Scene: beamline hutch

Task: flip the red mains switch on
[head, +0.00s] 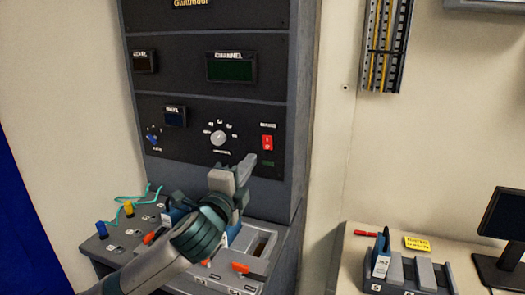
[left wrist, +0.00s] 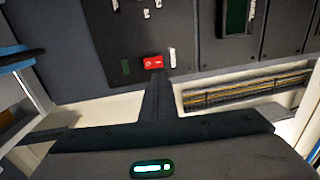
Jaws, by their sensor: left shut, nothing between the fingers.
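The red mains switch (head: 267,142) is a small red rocker with white marks on the right side of the dark rack's lower panel. It also shows in the left wrist view (left wrist: 152,62). My left gripper (head: 247,161) is shut and empty, its fingertips just below and left of the switch in the head view. In the left wrist view the shut fingers (left wrist: 157,85) end right at the switch's edge. I cannot tell whether they touch it, nor which way the rocker is set. My right gripper is out of view.
A round selector knob (head: 218,138) is left of the switch. Below my arm, a sloped console carries cables and orange-handled parts (head: 248,270). A side table at the right holds a grey holder (head: 405,272), a yellow note (head: 417,243) and a monitor (head: 503,228).

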